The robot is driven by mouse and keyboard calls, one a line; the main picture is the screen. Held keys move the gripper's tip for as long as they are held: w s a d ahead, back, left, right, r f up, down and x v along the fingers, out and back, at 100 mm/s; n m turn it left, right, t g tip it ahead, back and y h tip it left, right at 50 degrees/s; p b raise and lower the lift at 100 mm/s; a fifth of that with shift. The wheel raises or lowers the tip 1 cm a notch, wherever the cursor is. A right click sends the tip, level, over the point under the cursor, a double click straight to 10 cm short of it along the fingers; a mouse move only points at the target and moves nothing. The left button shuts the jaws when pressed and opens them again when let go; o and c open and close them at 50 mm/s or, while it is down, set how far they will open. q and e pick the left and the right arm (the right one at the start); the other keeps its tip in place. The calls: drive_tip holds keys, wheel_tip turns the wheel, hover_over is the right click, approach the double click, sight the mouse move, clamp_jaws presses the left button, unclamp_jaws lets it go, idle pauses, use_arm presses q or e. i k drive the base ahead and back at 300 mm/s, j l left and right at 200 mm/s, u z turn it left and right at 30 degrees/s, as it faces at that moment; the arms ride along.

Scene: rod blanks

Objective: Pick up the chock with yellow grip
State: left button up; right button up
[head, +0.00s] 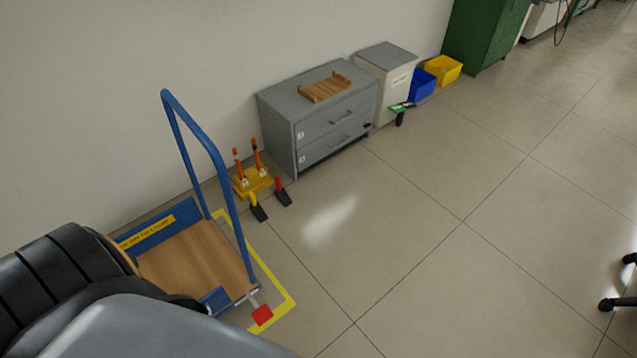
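A dark chock with a yellow grip (257,207) lies on the floor in the head view, in front of a small yellow stand (255,181). A second dark chock, with a red grip (282,192), lies just to its right; the two are close together. The yellow stand holds two upright orange-handled things (256,156). Large dark and grey parts at the lower left are close to the camera. I see no gripper fingertips in this view.
A blue cart (224,200) with a wooden deck stands left, inside yellow floor tape (275,284). A grey drawer cabinet (318,116) stands by the wall, with a wooden rack (324,86) on top. Blue (422,85) and yellow (443,70) bins stand farther back. The floor on the right is mostly clear.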

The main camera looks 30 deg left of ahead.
sight(256, 209)
drive_tip(key=i+l, duration=0.2)
drive_tip(key=i, duration=0.2)
drive_tip(key=i+l, duration=0.2)
drive_tip(key=i, duration=0.15)
drive_tip(key=i+l, duration=0.15)
drive_tip(key=i, duration=0.25)
drive_tip(key=i+j+u, duration=0.15)
drive_tip(key=i+u, duration=0.15)
drive_tip(key=u, duration=0.2)
drive_tip(key=i+u, duration=0.3)
drive_tip(key=u, duration=0.15)
drive_tip(key=i+u, duration=0.3)
drive_tip(key=u, duration=0.2)
drive_tip(key=i+l+u, duration=0.2)
drive_tip(key=u, duration=0.25)
drive_tip(key=i+l, duration=0.05)
drive_tip(key=i, duration=0.05)
